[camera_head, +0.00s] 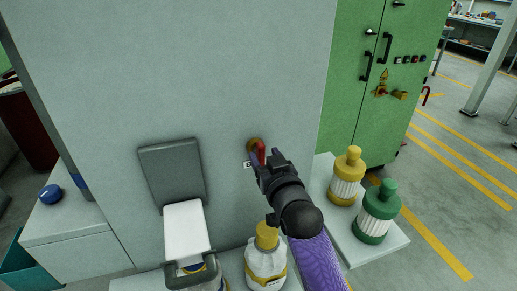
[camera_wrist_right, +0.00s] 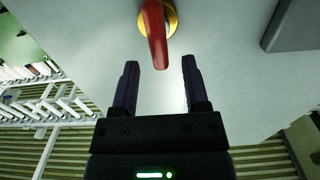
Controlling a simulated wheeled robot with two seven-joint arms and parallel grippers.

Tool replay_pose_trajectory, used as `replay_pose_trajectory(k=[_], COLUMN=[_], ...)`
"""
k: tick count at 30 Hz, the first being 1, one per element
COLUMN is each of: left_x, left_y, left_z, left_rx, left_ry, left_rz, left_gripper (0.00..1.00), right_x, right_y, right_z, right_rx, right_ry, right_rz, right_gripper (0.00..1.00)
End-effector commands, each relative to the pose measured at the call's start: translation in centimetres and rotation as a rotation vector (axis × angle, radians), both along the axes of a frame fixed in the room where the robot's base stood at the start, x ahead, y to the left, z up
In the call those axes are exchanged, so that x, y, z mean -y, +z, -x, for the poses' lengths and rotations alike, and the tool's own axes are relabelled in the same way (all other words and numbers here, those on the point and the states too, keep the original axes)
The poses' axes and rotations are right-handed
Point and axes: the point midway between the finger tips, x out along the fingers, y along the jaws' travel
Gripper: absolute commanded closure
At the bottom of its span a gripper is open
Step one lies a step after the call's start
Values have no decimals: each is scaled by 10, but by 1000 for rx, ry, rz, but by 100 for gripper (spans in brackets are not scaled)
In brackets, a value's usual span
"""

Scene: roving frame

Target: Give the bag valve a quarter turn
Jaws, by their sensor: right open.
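A valve with a red lever (camera_head: 261,152) on a round brass base (camera_head: 253,145) sits on the pale grey panel. A small white label, partly hidden, is beside it. In the right wrist view the red lever (camera_wrist_right: 155,38) hangs from the brass base (camera_wrist_right: 172,18), its free end nearly level with my fingertips. My right gripper (camera_head: 258,163) is open at the valve; its dark fingers (camera_wrist_right: 160,64) are spread either side of the lever's end. I see no contact, and cannot tell how deep the lever sits between them. My left gripper is not in view.
A grey plate (camera_head: 171,170) and white holder (camera_head: 187,229) are left of the valve. A yellow-capped white bottle (camera_head: 265,262), a yellow bottle (camera_head: 347,176) and a green bottle (camera_head: 377,212) stand below on ledges. A green cabinet (camera_head: 347,100) is to the right.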

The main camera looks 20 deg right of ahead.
Motion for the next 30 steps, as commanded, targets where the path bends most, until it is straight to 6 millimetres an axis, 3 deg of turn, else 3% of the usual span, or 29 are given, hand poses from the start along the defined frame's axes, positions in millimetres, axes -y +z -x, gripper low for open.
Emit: replay_pose_trajectory(k=[6,15,24,30], left_x=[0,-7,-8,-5], left_y=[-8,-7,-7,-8], left_z=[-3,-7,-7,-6], left_rx=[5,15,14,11], left_ry=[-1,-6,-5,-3], left_rz=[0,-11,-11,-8], left_gripper=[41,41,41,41], right_x=[-1,-1,-1,-1], right_y=[-1,0,0,0], right_z=[-30,-34,-34,-34], right_rx=[-1,-1,-1,-2], right_ry=[0,0,0,0], right_rz=[0,0,0,0], right_gripper=[41,41,100,100])
